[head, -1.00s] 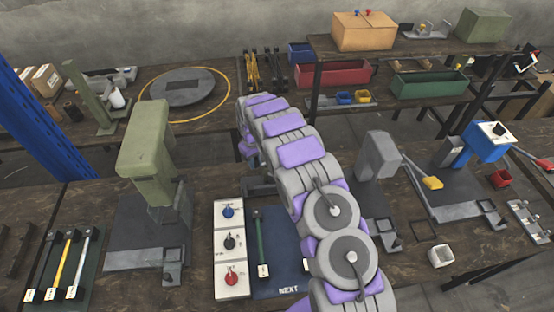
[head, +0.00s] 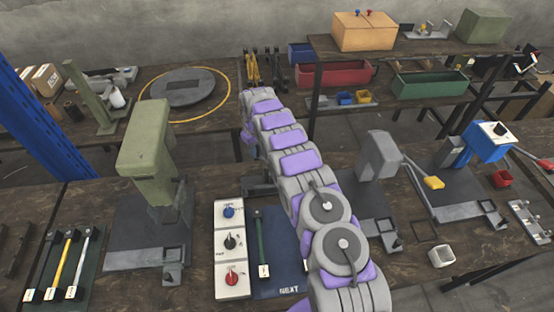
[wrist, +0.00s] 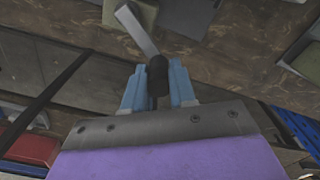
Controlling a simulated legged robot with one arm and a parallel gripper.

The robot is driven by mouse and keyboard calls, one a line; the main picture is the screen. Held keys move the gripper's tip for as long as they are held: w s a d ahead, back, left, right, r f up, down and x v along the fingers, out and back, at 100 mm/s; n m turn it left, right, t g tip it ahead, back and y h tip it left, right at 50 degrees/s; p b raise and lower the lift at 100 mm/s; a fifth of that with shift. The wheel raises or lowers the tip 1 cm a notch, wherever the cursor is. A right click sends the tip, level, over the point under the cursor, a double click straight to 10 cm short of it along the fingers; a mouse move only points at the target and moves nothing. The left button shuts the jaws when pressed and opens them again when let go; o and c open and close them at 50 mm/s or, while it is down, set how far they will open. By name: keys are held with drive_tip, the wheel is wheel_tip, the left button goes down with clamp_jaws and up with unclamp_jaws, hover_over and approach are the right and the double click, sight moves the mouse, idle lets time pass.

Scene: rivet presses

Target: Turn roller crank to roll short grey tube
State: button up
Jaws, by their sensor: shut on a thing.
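In the wrist view, my gripper (wrist: 158,88) has its two blue fingers closed on the black handle (wrist: 157,72) of the crank. The crank's flat grey arm (wrist: 137,30) slants up and left from the handle. It meets an olive-coloured body (wrist: 117,11) at the top edge, only partly in view. In the head view my own arm stretches away over the bench and hides my gripper and the crank. I cannot make out the short grey tube in either view.
A green press (head: 147,145) stands left of my arm and a grey press (head: 378,155) to its right. A blue press (head: 487,142) is farther right. A panel with three knobs (head: 229,250) and a dark NEXT mat (head: 279,280) lie near the front.

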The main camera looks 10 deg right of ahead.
drive_tip(key=shift+w+d, duration=0.4)
drive_tip(key=shift+d, duration=0.35)
drive_tip(key=shift+w+d, duration=0.4)
drive_tip(key=shift+d, duration=0.3)
drive_tip(key=shift+w+d, duration=0.1)
drive_tip(key=shift+d, duration=1.55)
drive_tip(key=shift+s+d+r, duration=0.1)
drive_tip(key=shift+s+d, duration=0.25)
drive_tip(key=shift+d, duration=0.35)
drive_tip(key=shift+s+d, duration=0.3)
drive_tip(key=shift+d, duration=0.4)
drive_tip(key=shift+s+d, duration=0.95)
drive_tip(key=shift+s, duration=0.2)
drive_tip(key=shift+s+d+p, duration=0.25)
drive_tip(key=shift+s+p, duration=0.1)
drive_tip(key=shift+s, duration=0.95)
drive_tip(key=shift+s+a, duration=0.2)
drive_tip(key=shift+s, duration=0.75)
drive_tip(key=o, duration=1.6)
drive_tip(key=shift+a, duration=0.1)
drive_tip(key=shift+o, duration=0.2)
